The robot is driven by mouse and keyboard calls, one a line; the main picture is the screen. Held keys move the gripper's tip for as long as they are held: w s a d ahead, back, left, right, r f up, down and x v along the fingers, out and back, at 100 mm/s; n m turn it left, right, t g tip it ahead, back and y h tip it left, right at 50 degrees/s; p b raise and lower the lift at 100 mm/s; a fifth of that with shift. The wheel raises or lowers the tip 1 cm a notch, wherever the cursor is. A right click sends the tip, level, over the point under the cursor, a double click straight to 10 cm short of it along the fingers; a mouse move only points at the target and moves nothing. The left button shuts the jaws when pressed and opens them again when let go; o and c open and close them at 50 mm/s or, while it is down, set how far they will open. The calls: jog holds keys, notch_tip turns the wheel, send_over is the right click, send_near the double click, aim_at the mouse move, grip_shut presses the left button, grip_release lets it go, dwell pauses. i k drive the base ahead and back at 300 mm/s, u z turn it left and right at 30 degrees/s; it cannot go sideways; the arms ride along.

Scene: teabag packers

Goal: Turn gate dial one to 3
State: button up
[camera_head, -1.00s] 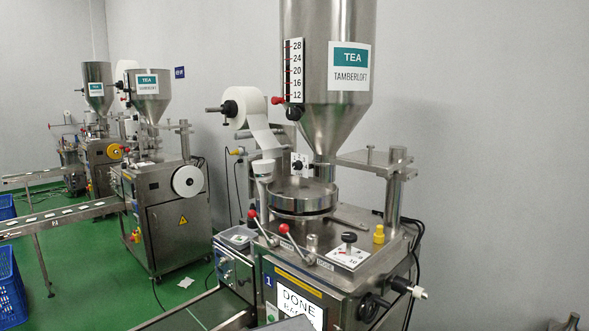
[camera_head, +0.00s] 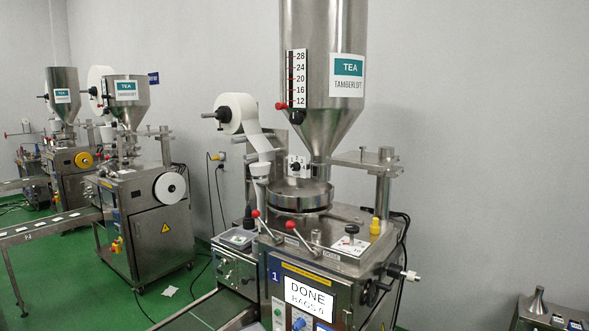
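The nearest packing machine (camera_head: 300,268) stands in the middle and carries a blue label "1" (camera_head: 275,276). A small white plate with a black knob (camera_head: 295,167) sits at the neck under its steel hopper (camera_head: 320,125). Another black knob (camera_head: 351,230) stands on a white plate on the machine's top. Which of these is gate dial one, and their settings, I cannot read from here. A display (camera_head: 308,298) on the front reads "DONE" with a "BAGS" line below. My gripper is not in view.
Two red-knobbed levers (camera_head: 265,225) stick up at the machine's front left, and a black-and-white handle (camera_head: 402,274) sticks out right. A bench with a steel funnel (camera_head: 537,302) is at lower right. More packing machines (camera_head: 145,230) stand at left. Green floor shows between.

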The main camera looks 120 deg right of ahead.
aim_at(296, 167)
jog(key=u, duration=0.5)
jog(key=k, duration=0.15)
jog(key=z, duration=2.5)
jog(key=k, duration=0.15)
jog(key=z, duration=2.1)
jog(key=k, duration=0.35)
jog(key=z, duration=0.25)
